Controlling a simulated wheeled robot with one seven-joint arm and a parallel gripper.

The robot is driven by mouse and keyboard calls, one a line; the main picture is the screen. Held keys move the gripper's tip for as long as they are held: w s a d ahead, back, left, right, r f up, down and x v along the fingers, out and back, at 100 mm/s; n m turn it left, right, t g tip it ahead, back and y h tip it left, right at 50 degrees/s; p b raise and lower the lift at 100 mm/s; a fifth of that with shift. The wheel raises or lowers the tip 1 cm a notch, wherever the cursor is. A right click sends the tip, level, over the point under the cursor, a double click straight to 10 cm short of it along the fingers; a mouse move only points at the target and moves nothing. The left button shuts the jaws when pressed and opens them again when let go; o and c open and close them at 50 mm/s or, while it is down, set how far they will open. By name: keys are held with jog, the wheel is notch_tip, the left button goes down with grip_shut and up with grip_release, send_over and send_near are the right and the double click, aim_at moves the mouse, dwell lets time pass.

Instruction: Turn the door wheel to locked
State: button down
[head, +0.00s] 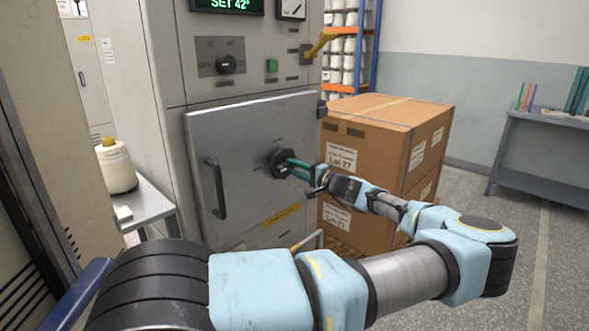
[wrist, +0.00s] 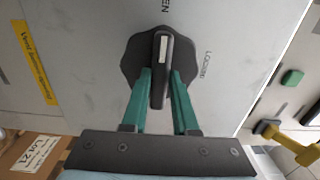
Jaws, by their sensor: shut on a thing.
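The door wheel (head: 281,163) is a dark lobed knob on the grey door (head: 245,135) of the machine. In the wrist view, the wheel (wrist: 133,62) has a raised bar with a white mark at its upper end. That mark points toward lettering ending in "EN". The word "Locked" (wrist: 205,64) is printed on the door to the right of the wheel. My gripper (head: 293,168) reaches the wheel from the right. Its green fingers (wrist: 161,92) are shut on the wheel's bar, one on each side. The fingertips partly cover the wheel in the head view.
A black pull handle (head: 215,188) is on the door's left side. A dial (head: 226,64) and a green button (head: 271,65) sit above the door. A yellow lever (head: 319,45) sticks out at upper right. Cardboard boxes (head: 385,122) stand close behind my forearm.

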jog(key=shift+m, duration=0.3)
jog(key=m, duration=0.4)
jog(key=shift+m+p, duration=1.9)
jog(key=shift+m, duration=4.7)
jog(key=c, duration=0.7)
grip_release()
